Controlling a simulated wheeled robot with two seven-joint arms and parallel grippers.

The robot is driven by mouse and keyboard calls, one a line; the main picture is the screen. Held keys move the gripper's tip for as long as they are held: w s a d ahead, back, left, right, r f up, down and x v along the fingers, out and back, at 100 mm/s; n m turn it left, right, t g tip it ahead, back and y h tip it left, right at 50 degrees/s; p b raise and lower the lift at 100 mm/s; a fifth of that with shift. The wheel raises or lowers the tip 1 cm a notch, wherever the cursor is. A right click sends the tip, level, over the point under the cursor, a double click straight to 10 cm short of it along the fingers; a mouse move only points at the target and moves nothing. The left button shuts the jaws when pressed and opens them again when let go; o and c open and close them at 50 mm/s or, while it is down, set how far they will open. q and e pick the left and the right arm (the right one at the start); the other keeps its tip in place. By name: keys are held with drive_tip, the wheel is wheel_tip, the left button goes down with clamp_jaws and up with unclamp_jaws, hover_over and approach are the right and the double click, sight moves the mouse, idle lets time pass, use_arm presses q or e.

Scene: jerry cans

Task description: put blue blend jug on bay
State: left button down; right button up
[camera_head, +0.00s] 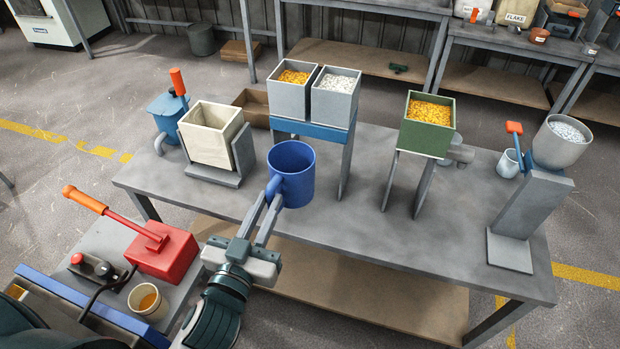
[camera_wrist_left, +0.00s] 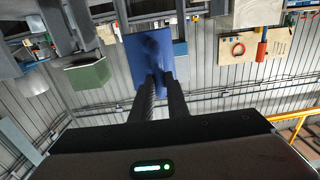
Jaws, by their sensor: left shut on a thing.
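The blue jug (camera_head: 297,165) is an open-topped cylinder with a side handle, held upright above the table's front part. My left gripper (camera_head: 274,196) is shut on the jug's handle at its near left side. In the left wrist view, the jug (camera_wrist_left: 146,60) is a dark blue shape just past the gripper fingers (camera_wrist_left: 160,92). No label reading "bay" shows, so I cannot tell which spot is the bay. My right gripper is not in view.
The grey table (camera_head: 300,238) carries a cream bin (camera_head: 208,140), paired grey bins (camera_head: 334,105) of yellow and white bits, a green bin (camera_head: 427,135), and a grey bucket (camera_head: 560,150) on a stand. The table's front middle is clear.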

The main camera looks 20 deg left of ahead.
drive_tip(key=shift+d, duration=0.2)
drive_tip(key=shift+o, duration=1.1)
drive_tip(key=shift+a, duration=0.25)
use_arm(q)
wheel_tip(320, 180, down, 10)
drive_tip(key=n+y+b, duration=0.1)
drive_tip(key=y+b, duration=0.1)
drive_tip(key=b, duration=0.8)
drive_tip(key=shift+d+r+n+y, duration=0.15)
drive_tip(key=shift+d+n+y, duration=0.2)
drive_tip(key=shift+n+y, duration=0.05)
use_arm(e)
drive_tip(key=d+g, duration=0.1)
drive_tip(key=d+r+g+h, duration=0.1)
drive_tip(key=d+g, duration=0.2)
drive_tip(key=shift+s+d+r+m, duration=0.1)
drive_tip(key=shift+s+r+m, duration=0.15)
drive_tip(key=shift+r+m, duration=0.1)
use_arm(q)
drive_tip(key=shift+w, duration=0.15)
